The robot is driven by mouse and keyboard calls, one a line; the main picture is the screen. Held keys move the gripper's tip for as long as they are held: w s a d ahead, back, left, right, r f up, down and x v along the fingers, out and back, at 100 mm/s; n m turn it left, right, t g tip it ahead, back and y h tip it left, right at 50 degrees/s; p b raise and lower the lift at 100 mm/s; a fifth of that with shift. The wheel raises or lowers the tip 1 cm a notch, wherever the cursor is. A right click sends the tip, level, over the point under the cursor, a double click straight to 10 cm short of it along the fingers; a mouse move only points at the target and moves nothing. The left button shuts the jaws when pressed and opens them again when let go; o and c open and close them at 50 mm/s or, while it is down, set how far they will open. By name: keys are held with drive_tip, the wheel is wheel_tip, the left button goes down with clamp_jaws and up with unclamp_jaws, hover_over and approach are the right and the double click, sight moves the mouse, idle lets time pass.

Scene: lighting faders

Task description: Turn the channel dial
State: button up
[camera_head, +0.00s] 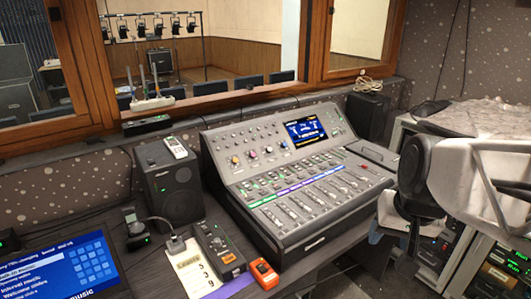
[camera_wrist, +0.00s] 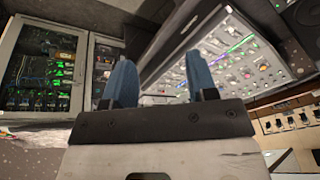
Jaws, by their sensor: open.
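The mixing console (camera_head: 300,178) stands on the desk, with a row of small round knobs (camera_head: 252,154) on its upper panel, left of a lit screen (camera_head: 306,130). Below are rows of buttons, a strip of coloured labels and several faders. I cannot tell which knob is the channel dial. In the wrist view the console (camera_wrist: 215,60) appears tilted, beyond the right finger. My gripper (camera_wrist: 161,84) is open, its two blue fingers wide apart with nothing between them. It is apart from the console.
A black speaker (camera_head: 170,185) stands left of the console, another (camera_head: 367,116) behind its right end. Equipment racks (camera_head: 500,262) stand at right; one (camera_wrist: 50,65) shows in the wrist view.

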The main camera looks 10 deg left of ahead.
drive_tip(key=w+a+r+m+y, duration=0.1)
drive_tip(key=w+a, duration=0.4)
drive_tip(key=w, duration=0.4)
drive_tip(key=w+a+r+y, duration=0.1)
drive_tip(key=w+a, duration=0.3)
drive_tip(key=w, duration=0.4)
drive_tip(key=m+t+y, duration=0.2)
drive_tip(key=m+y, duration=0.2)
drive_tip(key=m, duration=0.2)
hover_over(235, 160)
drive_tip(key=s+d, duration=0.4)
drive_tip(key=d, duration=0.1)
wheel_tip(235, 160, down, 17)
drive_tip(key=shift+w+a, duration=0.2)
drive_tip(key=shift+x, duration=3.85)
drive_tip(key=shift+w+d, duration=0.1)
drive_tip(key=shift+c, duration=0.4)
